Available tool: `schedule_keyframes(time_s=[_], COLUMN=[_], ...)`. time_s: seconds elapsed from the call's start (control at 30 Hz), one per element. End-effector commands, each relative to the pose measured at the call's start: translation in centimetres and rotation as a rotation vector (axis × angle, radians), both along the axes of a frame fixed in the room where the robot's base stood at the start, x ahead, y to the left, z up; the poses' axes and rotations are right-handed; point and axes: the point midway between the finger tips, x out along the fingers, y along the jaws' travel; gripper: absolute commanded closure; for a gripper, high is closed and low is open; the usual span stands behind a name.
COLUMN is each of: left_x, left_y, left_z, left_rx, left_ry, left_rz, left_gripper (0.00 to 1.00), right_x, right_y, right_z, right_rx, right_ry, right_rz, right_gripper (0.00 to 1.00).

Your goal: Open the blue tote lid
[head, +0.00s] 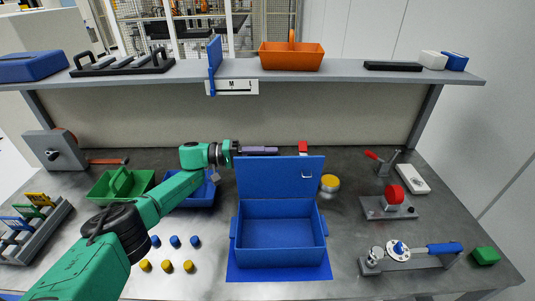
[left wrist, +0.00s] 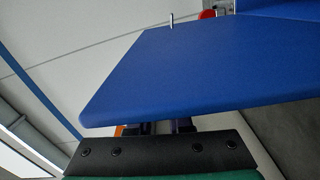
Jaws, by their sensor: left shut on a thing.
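The blue tote (head: 281,240) sits on a blue mat (head: 278,273) in the middle of the workbench, its inside open to view. Its lid (head: 281,178) stands upright at the tote's back side. My left gripper (head: 262,150) is at the lid's upper left edge, shut on the lid, with its fingers partly hidden behind it. In the left wrist view the lid (left wrist: 195,65) fills the middle as a broad blue panel, and the finger ends (left wrist: 160,127) meet its near edge. My right gripper is not in view.
A green bin (head: 105,188) and a blue bin (head: 202,194) stand left of the tote. Several blue and yellow pegs (head: 166,265) lie before them. A yellow-topped can (head: 329,184) stands right of the lid. A shelf (head: 340,73) spans above. Fixtures (head: 410,251) stand right.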

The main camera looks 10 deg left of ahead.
Motion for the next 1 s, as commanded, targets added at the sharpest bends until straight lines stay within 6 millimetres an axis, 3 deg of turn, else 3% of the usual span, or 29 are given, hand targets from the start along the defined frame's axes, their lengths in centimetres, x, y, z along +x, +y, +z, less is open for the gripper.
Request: schedule_keyframes(time_s=[0.03, 0.5, 0.53, 0.6, 0.87, 1.0], left_x=[-0.2, -0.2, -0.2, -0.2, -0.1, -0.3], left_y=[-0.1, -0.1, -0.1, -0.1, 0.0, 1.1], left_z=[-0.9, -0.9, -0.9, -0.9, -0.5, -0.6], left_rx=[0.012, 0.014, 0.014, 0.012, 0.006, 0.006], left_ry=[0.011, 0.011, 0.011, 0.011, 0.006, 0.004], left_rz=[-0.004, -0.003, -0.003, -0.003, -0.002, 0.002], left_gripper=[1.0, 1.0, 0.78, 0.53, 0.53, 0.53], right_x=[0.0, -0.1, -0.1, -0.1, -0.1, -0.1], right_y=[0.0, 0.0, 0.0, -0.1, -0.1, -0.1], right_z=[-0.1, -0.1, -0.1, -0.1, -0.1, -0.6], right_rx=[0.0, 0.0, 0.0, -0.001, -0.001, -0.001], right_ry=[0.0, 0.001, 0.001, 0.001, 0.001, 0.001], right_rz=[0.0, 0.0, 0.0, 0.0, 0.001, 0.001], right_gripper=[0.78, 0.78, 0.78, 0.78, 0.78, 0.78])
